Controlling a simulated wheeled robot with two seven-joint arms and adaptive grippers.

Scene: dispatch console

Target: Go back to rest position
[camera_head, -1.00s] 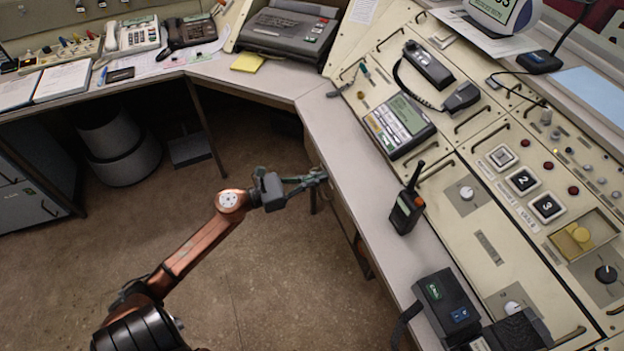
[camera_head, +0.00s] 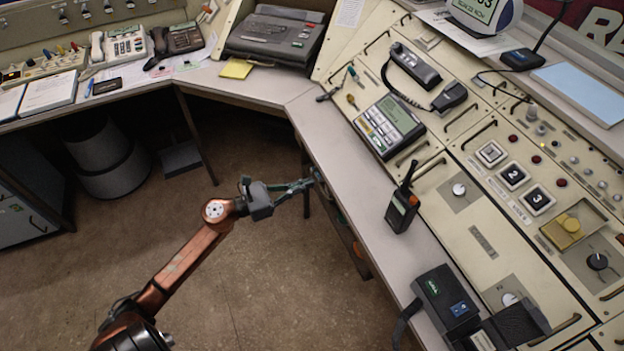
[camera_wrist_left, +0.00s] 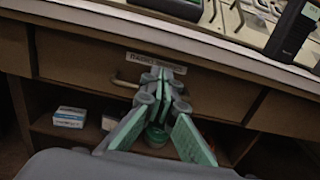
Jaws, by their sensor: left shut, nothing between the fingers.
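My left gripper (camera_head: 312,178) reaches in from the lower left in the head view, over the floor close to the front edge of the console desk (camera_head: 335,160). Its fingers are closed together with nothing between them. In the left wrist view the closed fingertips (camera_wrist_left: 161,82) show in front of a labelled drawer (camera_wrist_left: 90,62) under the desk edge; I cannot tell whether they touch it. My right gripper is in neither view.
A handheld radio (camera_head: 402,208) stands on the desk, with a black device (camera_head: 446,300) nearer me. The sloped panel (camera_head: 480,240) carries buttons and knobs. A small box (camera_wrist_left: 70,117) sits on the shelf below the drawer. The floor (camera_head: 260,270) is clear.

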